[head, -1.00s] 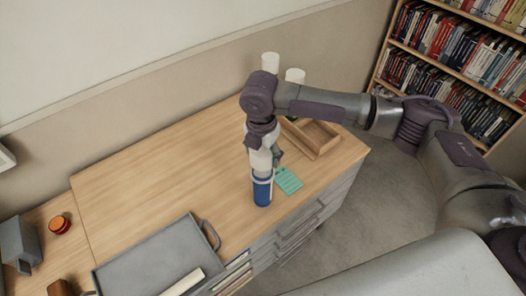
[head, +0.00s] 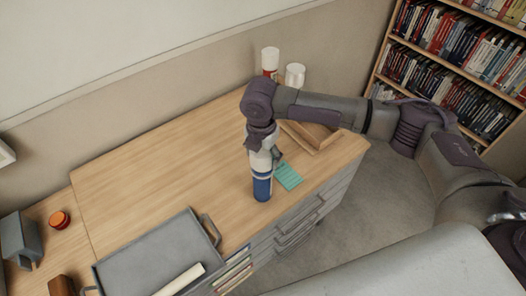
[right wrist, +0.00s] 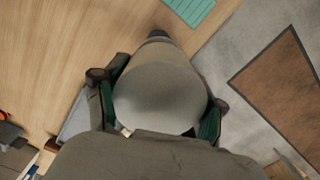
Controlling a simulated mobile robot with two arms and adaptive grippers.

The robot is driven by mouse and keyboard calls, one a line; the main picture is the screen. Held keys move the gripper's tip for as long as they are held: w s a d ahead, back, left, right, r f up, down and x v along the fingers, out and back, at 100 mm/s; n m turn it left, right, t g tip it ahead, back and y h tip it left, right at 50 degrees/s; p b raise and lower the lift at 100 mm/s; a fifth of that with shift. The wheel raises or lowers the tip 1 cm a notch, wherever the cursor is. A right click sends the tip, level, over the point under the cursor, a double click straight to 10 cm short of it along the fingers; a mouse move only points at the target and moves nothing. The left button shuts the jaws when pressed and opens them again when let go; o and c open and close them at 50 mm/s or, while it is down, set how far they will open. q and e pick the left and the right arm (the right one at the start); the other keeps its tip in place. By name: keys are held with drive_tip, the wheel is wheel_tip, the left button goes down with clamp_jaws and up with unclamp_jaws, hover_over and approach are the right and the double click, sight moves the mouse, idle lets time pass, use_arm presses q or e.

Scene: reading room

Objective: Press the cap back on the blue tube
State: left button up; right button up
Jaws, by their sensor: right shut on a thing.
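The blue tube (head: 262,188) stands upright on the wooden desk near its front edge, with a pale section at its upper part. My right gripper (head: 263,154) points down directly over the tube. In the right wrist view my right gripper (right wrist: 160,108) has its two fingers on either side of a wide, pale grey rounded piece, which seems to be the cap (right wrist: 158,92), and is shut on it. The piece lines up with the tube. The seam between them is hidden, so I cannot tell whether the cap is fully seated. My left gripper is not in view.
A teal notepad (head: 288,177) lies right beside the tube. A wooden tray (head: 315,138) and two white containers, one with a red band (head: 270,60), stand behind the arm. A grey tray (head: 150,262) is at the front left. The desk's middle left is clear.

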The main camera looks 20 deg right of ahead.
drive_tip(key=shift+f, duration=0.35)
drive_tip(key=shift+f+p, duration=0.1)
drive_tip(key=shift+p, duration=0.25)
drive_tip(key=shift+f, duration=0.8)
idle(0.7)
drive_tip(key=shift+f, duration=0.15)
idle(0.5)
drive_tip(key=o, duration=0.9)
